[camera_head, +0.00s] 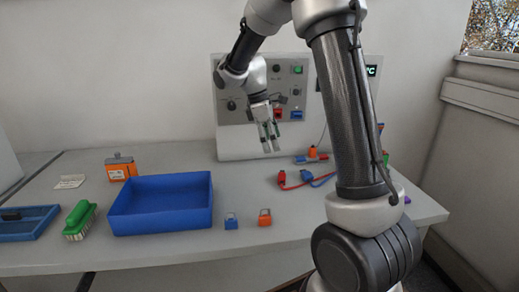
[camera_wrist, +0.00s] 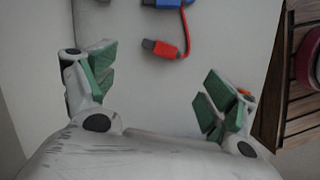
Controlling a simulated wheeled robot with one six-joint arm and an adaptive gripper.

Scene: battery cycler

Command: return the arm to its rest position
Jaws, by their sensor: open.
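My gripper (camera_head: 269,137) is open and empty. In the head view it points down, above the table and in front of the cycler panel (camera_head: 236,115). In the wrist view my gripper (camera_wrist: 155,90) shows its two green-padded fingers spread wide with nothing between them. My arm rises at the right of the head view, bends at the top, and reaches left to the panel. The pale table (camera_head: 255,180) lies below the gripper, with clear space between fingertips and tabletop.
Small blue (camera_head: 231,221) and orange (camera_head: 265,217) blocks stand at the front. Red and blue leads (camera_head: 300,183) lie right of the gripper.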

